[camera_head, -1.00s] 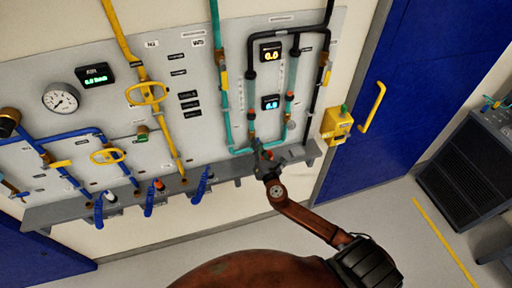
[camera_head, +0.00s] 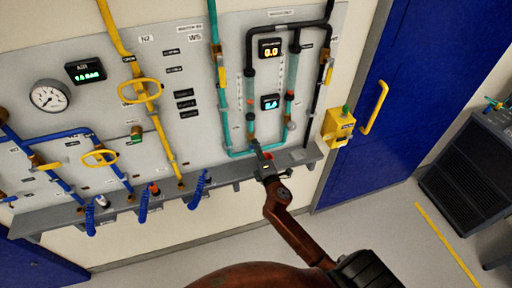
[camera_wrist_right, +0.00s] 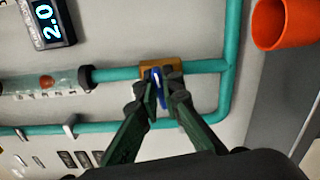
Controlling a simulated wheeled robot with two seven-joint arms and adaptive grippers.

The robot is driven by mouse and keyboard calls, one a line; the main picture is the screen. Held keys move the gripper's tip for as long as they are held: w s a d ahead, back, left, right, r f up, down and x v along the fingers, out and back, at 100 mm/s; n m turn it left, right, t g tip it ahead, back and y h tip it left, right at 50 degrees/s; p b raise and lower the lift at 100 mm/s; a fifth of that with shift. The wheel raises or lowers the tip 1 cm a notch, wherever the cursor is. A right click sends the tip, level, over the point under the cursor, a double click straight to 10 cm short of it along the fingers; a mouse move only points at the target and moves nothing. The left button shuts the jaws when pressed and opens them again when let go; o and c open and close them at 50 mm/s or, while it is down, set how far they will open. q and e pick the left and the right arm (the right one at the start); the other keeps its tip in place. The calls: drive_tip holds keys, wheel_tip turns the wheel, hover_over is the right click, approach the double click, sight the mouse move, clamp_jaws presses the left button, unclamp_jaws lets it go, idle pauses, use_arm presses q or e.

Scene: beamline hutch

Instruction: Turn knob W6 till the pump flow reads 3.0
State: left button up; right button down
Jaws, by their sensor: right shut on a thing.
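In the right wrist view my right gripper (camera_wrist_right: 157,92) is shut on a small blue knob (camera_wrist_right: 156,77). The knob sits on a brass valve body (camera_wrist_right: 184,70) in a teal pipe. A digital display (camera_wrist_right: 48,22) with blue digits there reads 2.0. A clear flow tube (camera_wrist_right: 40,82) with a reddish float joins the pipe. In the head view my right gripper (camera_head: 259,152) is at the foot of the teal pipework, and the knob is hidden. A blue-digit display (camera_head: 270,102) above it is too small to read surely. No W6 label is legible. My left gripper is not in view.
An upper display (camera_head: 269,48) with orange digits reads 0.0. A grey ledge (camera_head: 230,172) runs below the panel, with blue-handled valves (camera_head: 198,190) to the left. An orange cup-like thing (camera_wrist_right: 285,22) is close by on the right. A yellow box (camera_head: 338,126) is beside the blue door (camera_head: 425,85).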

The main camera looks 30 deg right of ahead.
drive_tip(key=shift+f+m, duration=0.1)
drive_tip(key=shift+m, duration=1.1)
drive_tip(key=c, duration=2.1)
unclamp_jaws()
drive_tip(key=shift+s, duration=0.1)
drive_tip(key=v, duration=1.1)
drive_tip(key=shift+s, duration=0.4)
